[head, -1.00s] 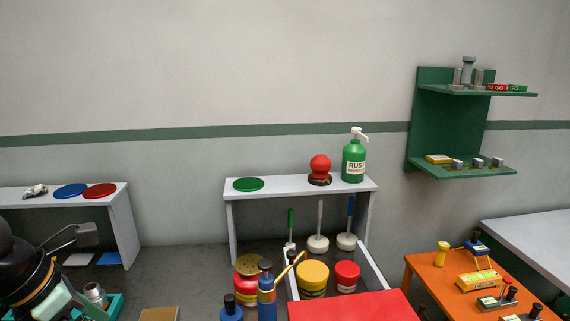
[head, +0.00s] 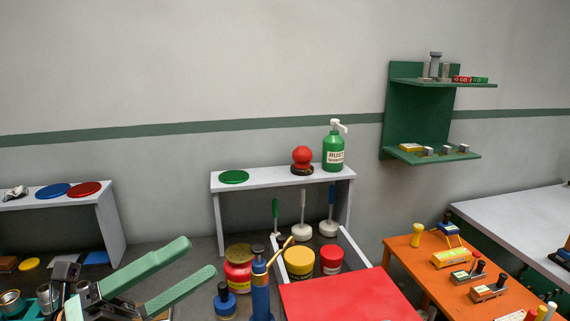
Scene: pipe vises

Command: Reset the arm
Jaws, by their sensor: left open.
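My left gripper (head: 201,255) comes in from the lower left in the head view, with two long green fingers pointing up and to the right. The fingers are apart, with nothing between them. They are in front of the dark counter, left of the red tub (head: 238,277) and the blue torch bottle (head: 260,290). My right gripper is not in view.
A white riser (head: 290,177) holds a green disc (head: 233,177), a red-topped knob (head: 302,158) and a green pump bottle (head: 333,152). A red panel (head: 350,298) lies in front. An orange table (head: 410,262) stands right, below a green wall shelf (head: 415,110).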

